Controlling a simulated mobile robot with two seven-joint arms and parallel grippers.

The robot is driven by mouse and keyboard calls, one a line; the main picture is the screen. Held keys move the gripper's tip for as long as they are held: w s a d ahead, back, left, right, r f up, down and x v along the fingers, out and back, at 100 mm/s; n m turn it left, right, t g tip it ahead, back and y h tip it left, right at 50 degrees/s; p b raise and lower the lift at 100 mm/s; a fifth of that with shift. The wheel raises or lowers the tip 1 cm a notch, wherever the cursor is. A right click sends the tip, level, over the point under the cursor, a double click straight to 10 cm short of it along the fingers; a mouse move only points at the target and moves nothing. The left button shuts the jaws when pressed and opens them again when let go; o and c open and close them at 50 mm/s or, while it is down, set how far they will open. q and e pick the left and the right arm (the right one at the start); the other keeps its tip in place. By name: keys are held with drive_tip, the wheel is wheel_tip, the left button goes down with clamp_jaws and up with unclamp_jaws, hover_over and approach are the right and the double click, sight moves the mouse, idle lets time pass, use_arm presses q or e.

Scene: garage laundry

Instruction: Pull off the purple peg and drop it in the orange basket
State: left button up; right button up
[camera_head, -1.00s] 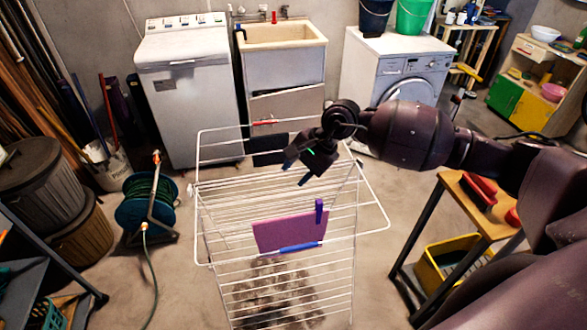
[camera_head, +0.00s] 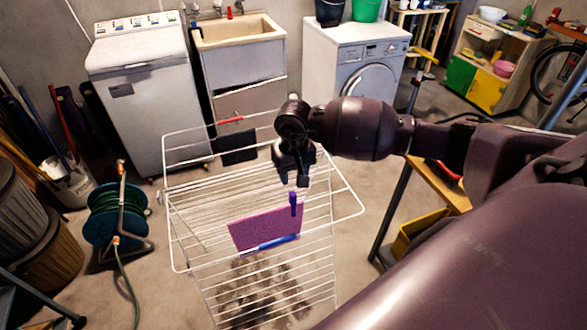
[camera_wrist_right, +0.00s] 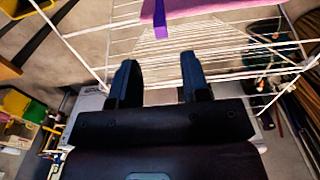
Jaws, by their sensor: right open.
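The purple peg (camera_head: 293,203) stands upright on the top edge of a purple cloth (camera_head: 262,231) hanging on the white drying rack (camera_head: 345,214). In the right wrist view the peg (camera_wrist_right: 160,20) shows at the top edge, in front of the cloth (camera_wrist_right: 215,5). My right gripper (camera_head: 292,181) is open and empty, fingers pointing down, just above and behind the peg in the head view. In the right wrist view, its fingertips (camera_wrist_right: 156,72) are apart with the peg beyond them. No orange basket can be made out. My left gripper is out of view.
A dark cloth (camera_head: 239,148) with a red peg (camera_head: 230,120) hangs at the rack's back. A yellow crate (camera_head: 405,242) sits under the wooden table (camera_head: 440,185) at right. A hose reel (camera_head: 115,213) stands left.

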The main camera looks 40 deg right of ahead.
sight(293, 194)
wheel_tip(293, 194, down, 4)
drive_tip(key=shift+f+b, duration=0.2)
drive_tip(key=shift+b, duration=0.5)
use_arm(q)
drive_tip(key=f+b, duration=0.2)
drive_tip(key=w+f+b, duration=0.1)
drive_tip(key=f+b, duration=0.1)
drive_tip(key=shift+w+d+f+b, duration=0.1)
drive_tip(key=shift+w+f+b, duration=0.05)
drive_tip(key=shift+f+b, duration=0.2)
use_arm(e)
wheel_tip(293, 194, down, 5)
drive_tip(key=shift+w+r, duration=0.15)
drive_tip(key=shift+r, duration=0.05)
clamp_jaws()
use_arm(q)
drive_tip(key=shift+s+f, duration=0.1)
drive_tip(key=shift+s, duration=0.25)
use_arm(e)
drive_tip(key=shift+r, duration=0.15)
drive_tip(key=shift+r+p, duration=0.55)
drive_tip(key=shift+r, duration=0.65)
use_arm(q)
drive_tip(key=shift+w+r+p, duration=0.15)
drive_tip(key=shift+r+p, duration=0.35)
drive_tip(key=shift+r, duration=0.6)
use_arm(e)
drive_tip(key=shift+r, duration=1.7)
